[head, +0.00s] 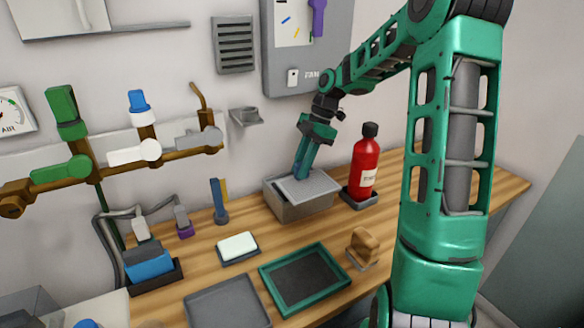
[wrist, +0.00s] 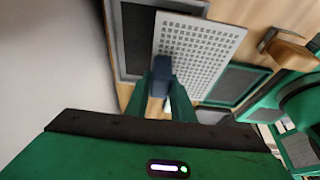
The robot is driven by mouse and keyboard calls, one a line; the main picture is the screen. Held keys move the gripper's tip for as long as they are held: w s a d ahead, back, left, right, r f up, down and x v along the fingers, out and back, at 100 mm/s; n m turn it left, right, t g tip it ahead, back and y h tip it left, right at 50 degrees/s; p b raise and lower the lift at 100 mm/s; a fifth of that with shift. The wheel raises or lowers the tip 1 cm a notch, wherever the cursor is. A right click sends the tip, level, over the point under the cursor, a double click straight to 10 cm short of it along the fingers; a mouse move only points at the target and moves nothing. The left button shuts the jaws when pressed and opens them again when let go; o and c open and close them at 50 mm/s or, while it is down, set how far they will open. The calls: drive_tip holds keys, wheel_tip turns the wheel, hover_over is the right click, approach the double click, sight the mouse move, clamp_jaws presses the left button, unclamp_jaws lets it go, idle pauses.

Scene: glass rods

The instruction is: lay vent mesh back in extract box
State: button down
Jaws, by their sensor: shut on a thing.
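The vent mesh (head: 318,184) is a light grey perforated plate, also seen in the wrist view (wrist: 205,55). My gripper (head: 300,176) is shut on its near edge; in the wrist view the fingers (wrist: 163,78) pinch a dark blue tab there. The extract box (head: 300,211) is a grey open-topped box on the bench, below the wall cabinet. The mesh is over its top, shifted to the right, leaving part of the dark opening uncovered at left; the box rim shows beside it in the wrist view (wrist: 115,40). I cannot tell whether mesh and rim touch.
A red bottle (head: 365,165) stands in a dark tray just right of the box. A green-rimmed tray (head: 262,276), a white block on a dish (head: 237,246) and a tan piece (head: 364,246) lie in front. Valve pipes (head: 110,160) run along the wall at left.

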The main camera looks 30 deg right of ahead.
drive_tip(key=w, duration=0.6)
drive_tip(key=shift+w, duration=0.15)
drive_tip(key=shift+f, duration=1.75)
drive_tip(key=c, duration=1.5)
unclamp_jaws()
drive_tip(key=shift+f, duration=0.1)
drive_tip(key=shift+c, duration=0.2)
drive_tip(key=v, duration=0.7)
drive_tip(key=shift+r, duration=0.3)
drive_tip(key=shift+d, duration=0.15)
